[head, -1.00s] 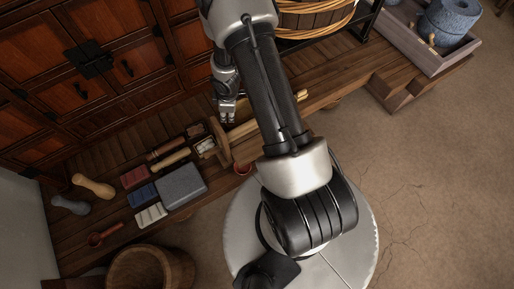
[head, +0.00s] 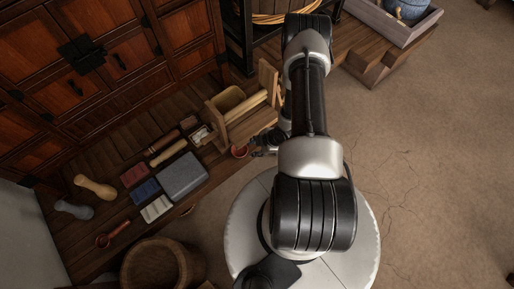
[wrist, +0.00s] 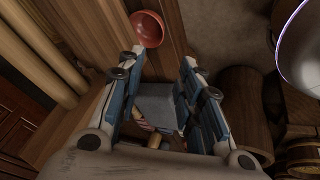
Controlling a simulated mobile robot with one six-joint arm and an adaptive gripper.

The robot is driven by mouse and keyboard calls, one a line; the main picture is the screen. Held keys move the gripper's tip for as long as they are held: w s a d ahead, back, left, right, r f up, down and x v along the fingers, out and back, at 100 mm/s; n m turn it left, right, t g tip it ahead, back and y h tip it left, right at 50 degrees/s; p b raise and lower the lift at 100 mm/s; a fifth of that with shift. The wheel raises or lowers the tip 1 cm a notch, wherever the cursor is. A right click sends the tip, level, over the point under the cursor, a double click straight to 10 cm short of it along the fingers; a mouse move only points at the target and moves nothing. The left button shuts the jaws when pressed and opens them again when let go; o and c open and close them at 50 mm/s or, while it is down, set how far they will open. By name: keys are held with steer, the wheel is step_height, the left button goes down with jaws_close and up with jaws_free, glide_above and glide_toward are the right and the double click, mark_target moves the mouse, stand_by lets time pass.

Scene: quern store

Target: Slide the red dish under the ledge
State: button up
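The small red dish (head: 239,151) sits at the front edge of the wooden bench, beside the wooden frame. In the wrist view the dish (wrist: 147,28) lies just beyond the tip of my left-hand finger. My gripper (head: 264,146) is low at the bench's front edge, right of the dish, partly hidden by my arm. In the wrist view my gripper (wrist: 163,60) has its fingers spread, with nothing held between them. A wooden frame with a raised board (head: 240,117) stands behind the dish; I cannot tell for sure that it is the ledge.
A grey block (head: 183,175), coloured blocks, wooden rollers and a red scoop (head: 112,234) lie along the bench (head: 82,247) to the left. A wooden tub (head: 155,262) stands in front. A cabinet (head: 115,60) rises behind.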

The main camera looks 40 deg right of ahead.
steer(key=b, duration=0.7)
glide_toward(243, 152)
steer(key=a+f, duration=0.2)
steer(key=w+a+f, duration=0.1)
steer(key=a+f, duration=0.1)
steer(key=shift+a+f, duration=0.3)
steer(key=shift+a, duration=0.1)
jaws_close()
